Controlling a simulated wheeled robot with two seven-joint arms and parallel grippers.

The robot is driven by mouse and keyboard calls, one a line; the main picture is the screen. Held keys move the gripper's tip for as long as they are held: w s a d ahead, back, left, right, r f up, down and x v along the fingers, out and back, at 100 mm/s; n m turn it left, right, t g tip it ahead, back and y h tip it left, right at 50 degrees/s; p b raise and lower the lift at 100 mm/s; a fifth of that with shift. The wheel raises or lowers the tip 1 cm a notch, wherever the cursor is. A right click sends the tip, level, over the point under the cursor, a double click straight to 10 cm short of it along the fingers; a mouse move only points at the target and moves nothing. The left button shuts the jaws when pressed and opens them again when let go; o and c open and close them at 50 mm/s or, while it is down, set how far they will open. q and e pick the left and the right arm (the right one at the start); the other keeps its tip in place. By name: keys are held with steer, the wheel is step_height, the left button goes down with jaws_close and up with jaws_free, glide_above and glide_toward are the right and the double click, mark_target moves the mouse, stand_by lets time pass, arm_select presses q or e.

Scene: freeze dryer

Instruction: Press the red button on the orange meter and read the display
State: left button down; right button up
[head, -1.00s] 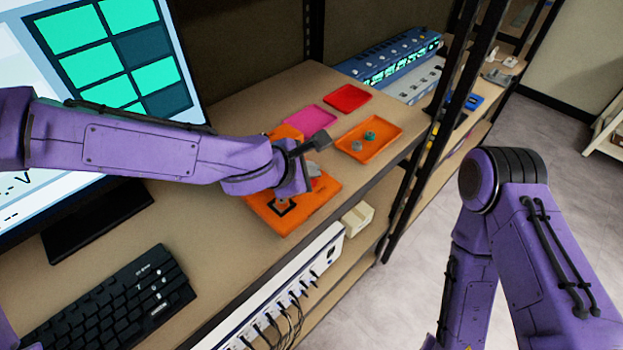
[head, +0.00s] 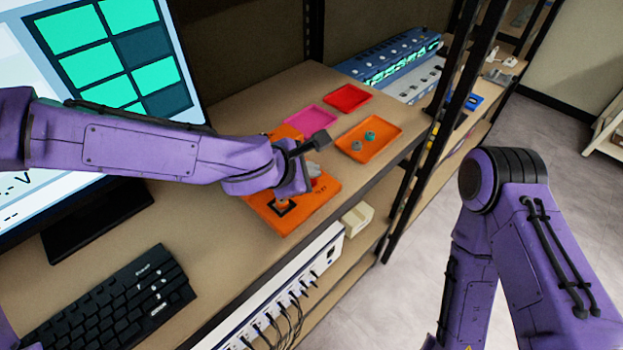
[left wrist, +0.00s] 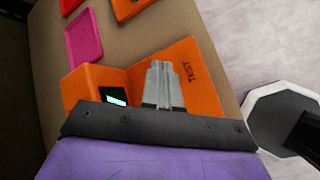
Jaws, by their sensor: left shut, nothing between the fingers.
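The orange meter (head: 318,207) sits on the wooden bench, partly covered by my left arm in the head view. In the left wrist view the meter (left wrist: 198,58) shows the word TEST on its flat part, and its lit display (left wrist: 113,96) is partly cut off by my wrist. My left gripper (left wrist: 162,68) is shut and empty, with its fingertips over the flat part beside the raised part. It also shows in the head view (head: 313,170).
A pink tray (head: 304,119), a red tray (head: 348,98) and an orange tray (head: 379,149) with small round pieces lie behind the meter. A monitor (head: 120,55) and a black keyboard (head: 110,305) are on the left. A dark shelf post (head: 437,120) stands right of the bench.

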arm_select(q)
steer(key=shift+f, duration=0.15)
steer(key=shift+f, duration=0.3)
steer(key=shift+f+b, duration=0.15)
steer(key=shift+b, duration=0.2)
steer(key=shift+r+p, duration=0.6)
steer(key=shift+p, duration=0.1)
step_height(320, 180, up, 6)
steer(key=p, duration=0.6)
steer(key=shift+p, duration=0.3)
